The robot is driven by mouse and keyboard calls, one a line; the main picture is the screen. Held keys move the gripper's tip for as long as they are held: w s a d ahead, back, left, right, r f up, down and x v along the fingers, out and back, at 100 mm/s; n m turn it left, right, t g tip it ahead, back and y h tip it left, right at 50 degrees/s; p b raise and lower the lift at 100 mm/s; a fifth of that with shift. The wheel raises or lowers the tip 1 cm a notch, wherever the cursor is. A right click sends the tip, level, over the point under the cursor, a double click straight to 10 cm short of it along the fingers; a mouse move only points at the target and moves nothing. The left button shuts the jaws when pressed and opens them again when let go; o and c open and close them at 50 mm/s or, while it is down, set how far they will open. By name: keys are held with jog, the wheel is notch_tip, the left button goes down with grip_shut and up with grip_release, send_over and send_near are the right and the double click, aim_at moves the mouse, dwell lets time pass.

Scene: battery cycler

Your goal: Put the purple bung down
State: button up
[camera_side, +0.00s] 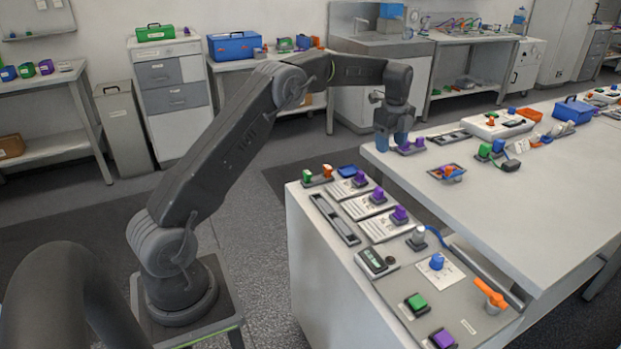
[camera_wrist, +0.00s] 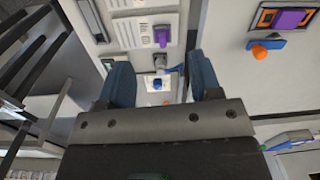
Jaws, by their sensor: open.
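My gripper (camera_side: 393,141) hangs fingers down near the left edge of the white table, open. In the wrist view its two blue fingers (camera_wrist: 162,72) stand wide apart with nothing held between them. Several purple pieces show, and I cannot tell which is the bung. One purple piece (camera_side: 419,142) sits on a small flat base beside the fingers, partly hidden by them. Purple knobs (camera_side: 360,179), (camera_side: 378,195) and (camera_side: 400,214) stand on white labelled units on the lower bench. In the wrist view a purple knob (camera_wrist: 161,36) shows beyond the fingers, and a purple block (camera_wrist: 290,19) lies at upper right.
The lower bench (camera_side: 307,230) also holds a blue knob (camera_side: 437,261), a green button (camera_side: 417,302), a purple button (camera_side: 443,339) and an orange lever (camera_side: 490,293). A small orange tray (camera_side: 447,173) lies on the white table (camera_side: 545,205), whose middle is clear.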

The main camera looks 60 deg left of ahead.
jog(key=s+d+r+n+t, duration=0.1)
jog(key=s+d+r+n, duration=0.3)
jog(key=s+d+r, duration=0.45)
jog(key=s+d+r+n+t, duration=0.1)
jog(key=s+d+n, duration=0.3)
jog(key=s, duration=0.5)
jog(key=s+d+r+n+t, duration=0.2)
jog(key=s+d+r+n, duration=0.2)
jog(key=s, duration=0.6)
jog(key=shift+s+d+n, duration=0.15)
jog(key=shift+d+n, duration=0.15)
jog(key=shift+d, duration=0.25)
jog(key=s+f+n, duration=0.1)
jog(key=s, duration=0.1)
jog(key=s+d+f+n, duration=0.1)
jog(key=s, duration=0.2)
jog(key=s+d+f+n+t, duration=0.1)
jog(key=s+f, duration=0.1)
jog(key=s, duration=0.1)
jog(key=shift+n, duration=0.3)
jog(key=shift+c, duration=0.2)
jog(key=shift+s+f, duration=0.2)
jog(key=shift+s, duration=0.15)
jog(key=shift+c, duration=0.9)
